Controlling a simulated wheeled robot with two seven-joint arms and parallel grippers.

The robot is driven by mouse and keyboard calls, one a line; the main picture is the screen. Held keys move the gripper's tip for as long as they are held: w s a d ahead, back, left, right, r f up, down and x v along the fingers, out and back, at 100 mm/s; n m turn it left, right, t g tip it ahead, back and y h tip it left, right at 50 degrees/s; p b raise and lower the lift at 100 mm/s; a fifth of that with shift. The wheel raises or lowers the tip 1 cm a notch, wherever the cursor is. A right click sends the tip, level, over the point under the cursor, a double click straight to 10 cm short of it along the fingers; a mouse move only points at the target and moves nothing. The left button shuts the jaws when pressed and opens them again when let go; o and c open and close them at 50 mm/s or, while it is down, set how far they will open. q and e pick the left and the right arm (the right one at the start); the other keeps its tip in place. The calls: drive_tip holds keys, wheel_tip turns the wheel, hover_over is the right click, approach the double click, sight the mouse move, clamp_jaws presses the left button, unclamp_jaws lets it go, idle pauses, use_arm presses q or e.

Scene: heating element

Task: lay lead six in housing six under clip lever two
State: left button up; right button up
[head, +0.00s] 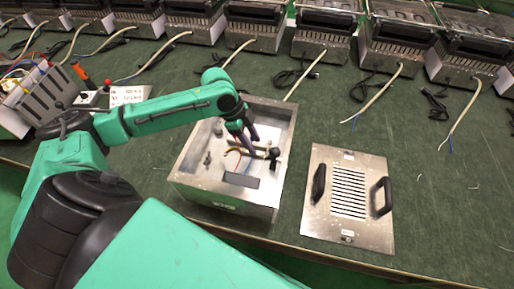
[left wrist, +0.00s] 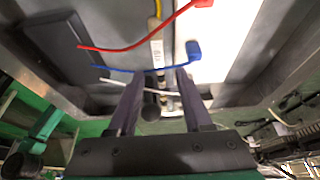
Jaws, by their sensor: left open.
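The open metal housing (head: 185,185) stands on the green bench, and my left gripper (head: 246,146) reaches down inside it from above. In the left wrist view the open fingers (left wrist: 158,74) point at a blue lead (left wrist: 125,69) that runs across near their tips. Whether they touch it I cannot tell. No lead or housing number is readable. My right gripper is out of view.
A metal cover plate (head: 347,235) with a slotted middle and two black handles lies right of the housing. Several similar units with cables (head: 377,90) line the back of the bench. A grey rack (head: 45,98) with wires stands at the far left.

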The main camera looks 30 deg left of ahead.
use_arm(q)
drive_tip(key=v, duration=0.8)
